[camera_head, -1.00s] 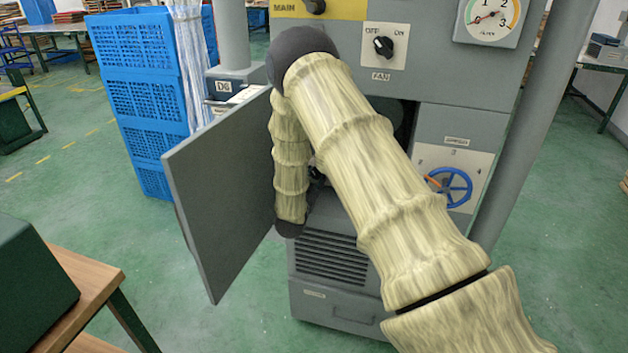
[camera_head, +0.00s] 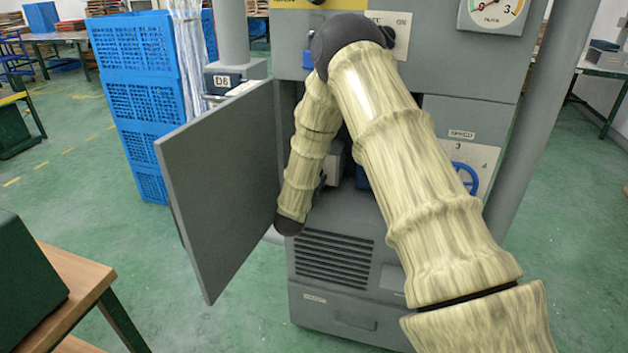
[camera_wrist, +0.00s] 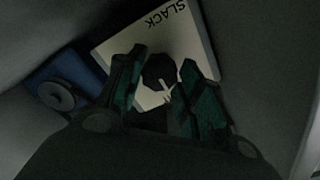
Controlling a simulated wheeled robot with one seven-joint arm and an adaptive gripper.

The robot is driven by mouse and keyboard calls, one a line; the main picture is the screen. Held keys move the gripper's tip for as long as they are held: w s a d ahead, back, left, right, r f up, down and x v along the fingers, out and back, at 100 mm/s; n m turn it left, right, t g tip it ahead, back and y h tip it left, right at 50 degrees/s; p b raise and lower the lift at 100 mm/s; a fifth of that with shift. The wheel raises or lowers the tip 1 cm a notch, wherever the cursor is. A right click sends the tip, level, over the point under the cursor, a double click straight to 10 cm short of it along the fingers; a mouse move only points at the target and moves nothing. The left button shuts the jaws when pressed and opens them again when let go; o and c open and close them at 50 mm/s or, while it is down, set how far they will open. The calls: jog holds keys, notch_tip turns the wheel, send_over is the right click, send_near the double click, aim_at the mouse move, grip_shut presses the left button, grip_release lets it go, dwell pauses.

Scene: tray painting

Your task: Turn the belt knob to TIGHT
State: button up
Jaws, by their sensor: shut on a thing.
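The belt knob (camera_wrist: 158,72) is dark and round with a pale pointer line, on a white plate (camera_wrist: 190,38) in the wrist view. The word SLACK shows on that plate; no TIGHT mark is visible. My gripper (camera_wrist: 158,88) has its green-and-black fingers on either side of the knob and is shut on it. The pointer slants, its lower end toward the right finger. In the head view my arm hides the knob and my gripper, inside the open cabinet of the grey machine (camera_head: 465,60).
The grey cabinet door (camera_head: 225,190) stands open to the left of my arm. A blue part with a dark round piece (camera_wrist: 58,92) sits left of the plate. A blue handwheel (camera_head: 466,178) is right of my arm. Blue crates (camera_head: 140,90) stand behind the door.

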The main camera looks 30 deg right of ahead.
dwell(0.3)
jog(key=o, duration=1)
jog(key=shift+o, duration=0.2)
jog(key=v, duration=1.2)
jog(key=shift+f, duration=0.1)
